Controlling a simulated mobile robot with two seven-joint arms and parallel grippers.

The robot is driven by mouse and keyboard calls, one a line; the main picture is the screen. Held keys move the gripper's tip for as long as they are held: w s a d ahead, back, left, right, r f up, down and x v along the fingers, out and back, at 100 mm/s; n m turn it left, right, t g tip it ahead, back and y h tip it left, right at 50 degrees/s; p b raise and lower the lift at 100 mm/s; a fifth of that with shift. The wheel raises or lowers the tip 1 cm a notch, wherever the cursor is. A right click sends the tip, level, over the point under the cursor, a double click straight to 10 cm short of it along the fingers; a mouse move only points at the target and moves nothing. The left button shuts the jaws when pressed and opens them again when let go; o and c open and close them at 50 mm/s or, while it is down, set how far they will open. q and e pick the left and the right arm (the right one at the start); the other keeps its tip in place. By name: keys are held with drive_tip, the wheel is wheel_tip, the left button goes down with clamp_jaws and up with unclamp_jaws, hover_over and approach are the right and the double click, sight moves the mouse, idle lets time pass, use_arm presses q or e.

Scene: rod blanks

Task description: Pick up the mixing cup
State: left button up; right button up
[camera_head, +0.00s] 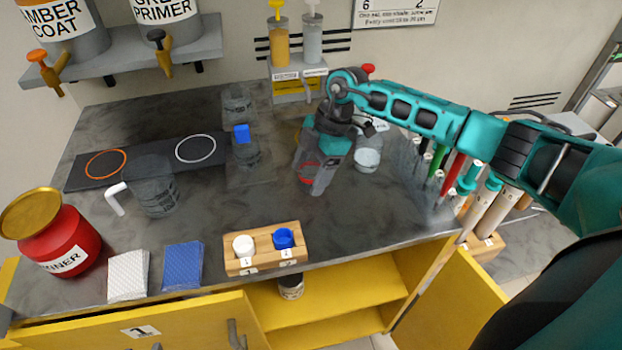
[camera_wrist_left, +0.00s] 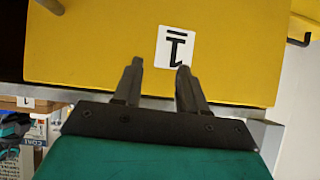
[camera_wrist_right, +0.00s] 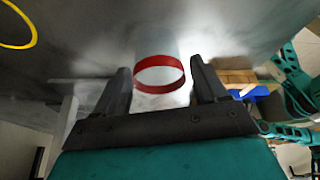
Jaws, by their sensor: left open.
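A clear cup with a red band (camera_wrist_right: 160,74) shows between and beyond the fingers of my right gripper (camera_wrist_right: 162,80) in the right wrist view. The right fingers look apart, with gaps beside the band. A clear grey jug with a white handle (camera_head: 155,195) stands at the left. My left gripper (camera_wrist_left: 158,78) is open and empty before a yellow door marked 1 (camera_wrist_left: 120,45).
A red tin (camera_head: 75,250) stands at the left front. A wooden block with a white and a blue cap (camera_head: 265,263) sits near the front edge. A blue-capped clear container (camera_head: 245,152) and a white-filled cup (camera_head: 367,158) stand near my right gripper. Dispensers are at the back.

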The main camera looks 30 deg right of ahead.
drive_tip(key=c, duration=0.7)
drive_tip(key=shift+r, duration=0.1)
